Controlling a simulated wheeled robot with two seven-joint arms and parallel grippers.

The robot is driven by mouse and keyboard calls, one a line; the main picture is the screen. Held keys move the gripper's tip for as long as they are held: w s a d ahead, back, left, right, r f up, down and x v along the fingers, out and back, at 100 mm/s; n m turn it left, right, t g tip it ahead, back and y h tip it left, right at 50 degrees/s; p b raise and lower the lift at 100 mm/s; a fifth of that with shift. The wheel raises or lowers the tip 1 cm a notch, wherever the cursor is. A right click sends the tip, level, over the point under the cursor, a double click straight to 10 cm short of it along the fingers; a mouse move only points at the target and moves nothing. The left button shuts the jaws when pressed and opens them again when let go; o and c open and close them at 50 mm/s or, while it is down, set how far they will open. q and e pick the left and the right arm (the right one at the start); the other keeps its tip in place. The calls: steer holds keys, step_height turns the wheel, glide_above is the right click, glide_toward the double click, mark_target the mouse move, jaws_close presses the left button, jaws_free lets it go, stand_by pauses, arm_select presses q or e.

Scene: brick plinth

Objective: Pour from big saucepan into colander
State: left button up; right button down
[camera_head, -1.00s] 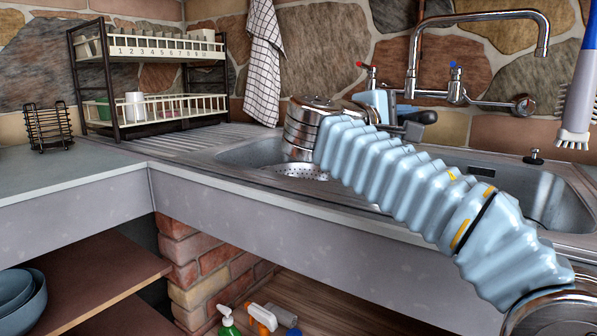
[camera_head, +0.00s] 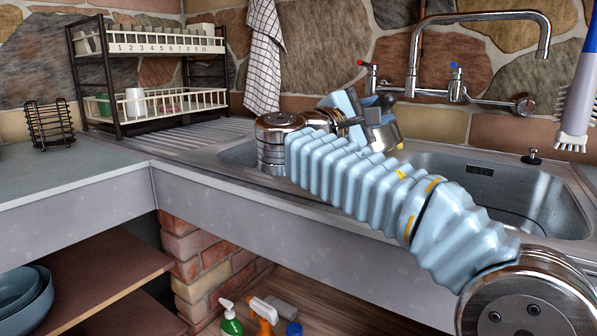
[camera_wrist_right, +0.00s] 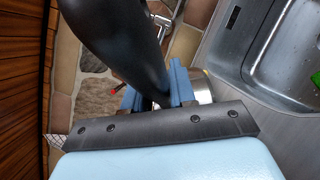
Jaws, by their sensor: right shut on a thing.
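The big saucepan, a shiny steel pan (camera_head: 387,134), shows partly behind my right arm, over the sink. Its body also shows in the wrist view (camera_wrist_right: 202,88), past the fingers. My right gripper (camera_head: 368,112) has light blue and dark parts and is at the pan. In the wrist view its blue fingers (camera_wrist_right: 156,96) are closed on the pan's long black handle (camera_wrist_right: 105,42). The pan appears tilted; its contents cannot be made out. The colander is hidden, apparently behind my right arm. My left gripper is not in view.
The sink basin (camera_head: 520,190) is open to the right of my arm. A tall tap (camera_head: 413,60) stands behind the pan. A dish rack (camera_head: 150,100) and wire basket (camera_head: 48,125) stand left. A checked towel (camera_head: 263,60) hangs behind. The left counter (camera_head: 75,180) is largely clear.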

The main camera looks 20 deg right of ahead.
steer(key=shift+w+a, duration=0.2)
steer(key=shift+a, duration=0.05)
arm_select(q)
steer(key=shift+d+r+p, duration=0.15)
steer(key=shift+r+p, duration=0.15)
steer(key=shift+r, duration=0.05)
arm_select(e)
steer(key=shift+w+a+r+n, duration=0.2)
steer(key=shift+w+a+n, duration=0.1)
steer(key=shift+n, duration=0.2)
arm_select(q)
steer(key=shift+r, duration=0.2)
arm_select(e)
steer(key=shift+w+a+r, duration=0.1)
steer(key=shift+w+a, duration=0.1)
arm_select(q)
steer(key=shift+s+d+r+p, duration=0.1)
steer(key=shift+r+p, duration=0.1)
steer(key=shift+p, duration=0.2)
arm_select(e)
steer(key=shift+w+a+n+t+h, duration=0.25)
steer(key=shift+n+t+h, duration=0.05)
steer(key=shift+n, duration=0.1)
